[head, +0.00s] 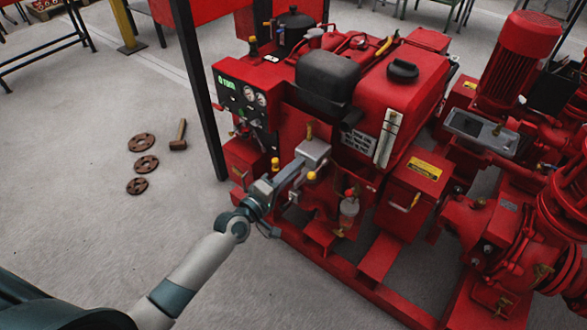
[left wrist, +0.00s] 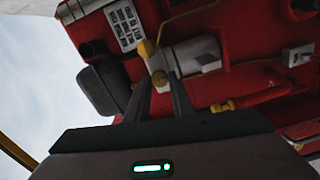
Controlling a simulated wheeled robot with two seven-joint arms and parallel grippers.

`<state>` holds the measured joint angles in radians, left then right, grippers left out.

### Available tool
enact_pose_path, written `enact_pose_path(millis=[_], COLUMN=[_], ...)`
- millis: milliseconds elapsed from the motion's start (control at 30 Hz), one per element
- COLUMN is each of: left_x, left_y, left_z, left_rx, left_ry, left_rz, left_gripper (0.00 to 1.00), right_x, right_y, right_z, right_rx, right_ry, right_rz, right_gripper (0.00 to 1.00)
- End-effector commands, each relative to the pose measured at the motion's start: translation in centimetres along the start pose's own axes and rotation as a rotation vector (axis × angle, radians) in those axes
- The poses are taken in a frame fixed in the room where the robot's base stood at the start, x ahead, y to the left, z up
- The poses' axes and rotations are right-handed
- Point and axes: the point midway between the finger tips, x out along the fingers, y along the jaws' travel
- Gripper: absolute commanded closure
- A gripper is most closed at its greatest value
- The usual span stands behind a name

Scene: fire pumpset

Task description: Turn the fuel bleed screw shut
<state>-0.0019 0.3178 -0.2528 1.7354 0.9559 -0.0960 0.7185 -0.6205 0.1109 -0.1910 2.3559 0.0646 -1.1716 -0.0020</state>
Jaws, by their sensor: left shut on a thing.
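My left gripper (head: 301,166) reaches in from the lower left to a grey metal block (head: 313,151) on the front of the red pumpset. The grey block also shows in the left wrist view (left wrist: 197,56). My right gripper is in neither view.
The red engine housing (head: 425,75) rises behind the block. A gauge panel (head: 243,100) stands to its left. A glass bowl (head: 348,209) hangs right of the gripper, above the red base frame (head: 380,262). Rusty discs (head: 146,164) and a hammer (head: 179,136) lie on open floor.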

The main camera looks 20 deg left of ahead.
Motion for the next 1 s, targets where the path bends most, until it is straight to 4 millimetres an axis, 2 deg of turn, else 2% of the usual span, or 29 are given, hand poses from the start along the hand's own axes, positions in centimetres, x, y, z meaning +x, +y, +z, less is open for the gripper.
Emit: enact_pose_path(millis=[300,333,767,1000], left_x=[-0.1,-0.1,-0.3,-2.5], left_y=[-0.2,-0.2,-0.1,-0.1], left_z=[0.1,0.1,0.0,0.0], left_rx=[0.002,0.002,0.0,0.0], left_ry=[-0.001,-0.001,0.0,0.0], left_rz=[-0.004,-0.004,-0.002,-0.002], left_gripper=[1.0,0.71,0.71,0.71], right_x=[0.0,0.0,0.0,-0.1], right_y=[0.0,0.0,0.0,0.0], right_z=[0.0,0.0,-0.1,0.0], right_rx=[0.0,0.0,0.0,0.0], right_ry=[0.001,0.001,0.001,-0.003], right_rz=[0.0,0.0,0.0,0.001], right_gripper=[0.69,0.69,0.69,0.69])
